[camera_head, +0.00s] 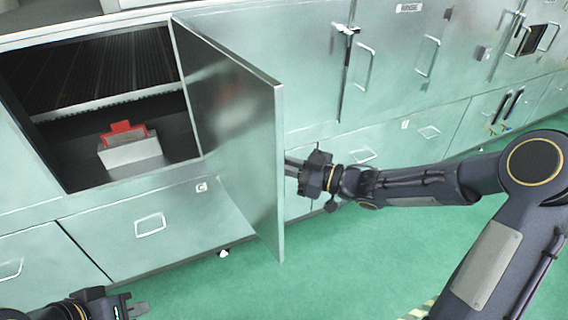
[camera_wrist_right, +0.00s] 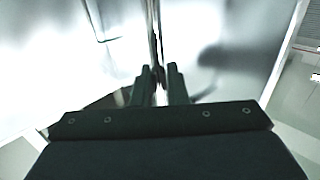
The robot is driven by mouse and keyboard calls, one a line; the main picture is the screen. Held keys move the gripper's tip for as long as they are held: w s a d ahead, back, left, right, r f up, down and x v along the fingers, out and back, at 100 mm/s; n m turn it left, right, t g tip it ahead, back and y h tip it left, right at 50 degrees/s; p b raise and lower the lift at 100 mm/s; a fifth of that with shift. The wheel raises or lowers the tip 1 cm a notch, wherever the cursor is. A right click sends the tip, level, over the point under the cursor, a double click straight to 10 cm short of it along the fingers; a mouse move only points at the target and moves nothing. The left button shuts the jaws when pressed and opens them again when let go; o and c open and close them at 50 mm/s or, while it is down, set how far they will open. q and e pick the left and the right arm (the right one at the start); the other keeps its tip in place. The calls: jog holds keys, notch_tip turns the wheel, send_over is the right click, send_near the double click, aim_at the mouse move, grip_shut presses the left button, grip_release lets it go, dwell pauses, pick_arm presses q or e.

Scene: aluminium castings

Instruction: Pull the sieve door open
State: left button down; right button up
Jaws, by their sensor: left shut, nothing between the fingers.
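The sieve door (camera_head: 235,120) is a flat metal panel and stands swung out from the cabinet front, at the right side of a dark opening. My right gripper (camera_head: 289,167) is just right of the door's free edge, on the far side of the panel. Its two fingers are apart in the right wrist view (camera_wrist_right: 161,84), and I see nothing clearly held between them. My left gripper (camera_head: 138,308) is at the bottom left, shut and empty, away from the door.
Inside the open compartment (camera_head: 68,183) is a pale block with a red piece (camera_head: 122,134). Closed cabinet doors with handles (camera_head: 363,68) and drawers (camera_head: 150,225) line the front. The green floor (camera_head: 350,255) in front is clear.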

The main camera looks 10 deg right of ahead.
jog(key=o, duration=0.3)
jog(key=shift+w+a, duration=0.2)
jog(key=shift+o, duration=0.2)
jog(key=shift+d, duration=0.1)
jog(key=shift+s+d, duration=0.1)
jog(key=b+v, duration=0.1)
jog(key=v, duration=0.6)
jog(key=shift+s+d, duration=0.2)
jog(key=shift+r, duration=0.1)
